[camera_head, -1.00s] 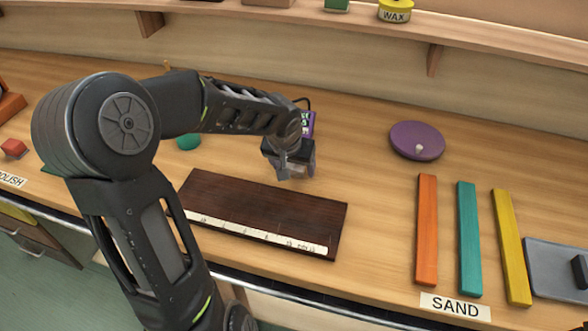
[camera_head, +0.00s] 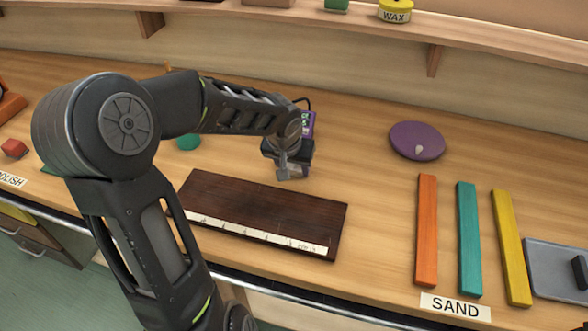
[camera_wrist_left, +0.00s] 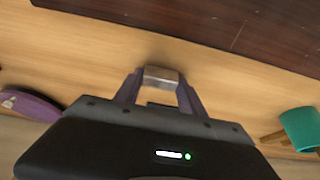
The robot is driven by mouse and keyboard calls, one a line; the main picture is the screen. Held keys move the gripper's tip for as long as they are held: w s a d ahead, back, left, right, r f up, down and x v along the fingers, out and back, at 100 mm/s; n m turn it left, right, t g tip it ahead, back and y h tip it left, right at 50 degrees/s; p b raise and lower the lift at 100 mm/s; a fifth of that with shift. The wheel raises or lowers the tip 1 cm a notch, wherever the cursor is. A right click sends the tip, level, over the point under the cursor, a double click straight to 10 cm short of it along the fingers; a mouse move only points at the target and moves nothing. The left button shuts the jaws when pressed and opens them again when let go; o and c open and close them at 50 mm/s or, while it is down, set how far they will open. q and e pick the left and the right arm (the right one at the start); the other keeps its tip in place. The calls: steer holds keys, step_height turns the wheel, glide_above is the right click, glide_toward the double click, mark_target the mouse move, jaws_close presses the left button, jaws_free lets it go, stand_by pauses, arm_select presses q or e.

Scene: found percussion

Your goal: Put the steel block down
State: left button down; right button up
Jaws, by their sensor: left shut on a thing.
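The steel block (camera_wrist_left: 161,77) is a small silvery block between the fingertips of my left gripper in the left wrist view. My left gripper (camera_head: 291,177) is shut on it, just beyond the far edge of the dark wooden board in the head view. In the wrist view the block is over bare bench, beside the dark board. I cannot tell whether it touches the bench. My right gripper is not in view.
The dark board (camera_head: 265,200) with a white marked strip lies in front of the gripper. A purple disc (camera_head: 417,141) lies to the right, with orange (camera_head: 427,230), teal (camera_head: 468,240) and yellow (camera_head: 511,248) bars nearer. A teal object (camera_wrist_left: 301,128) stands beside the gripper. Bare bench lies between gripper and disc.

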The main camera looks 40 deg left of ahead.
mark_target(293, 168)
arm_select(q)
steer(key=shift+r, duration=0.1)
step_height(293, 168, up, 10)
stand_by(0.5)
stand_by(0.8)
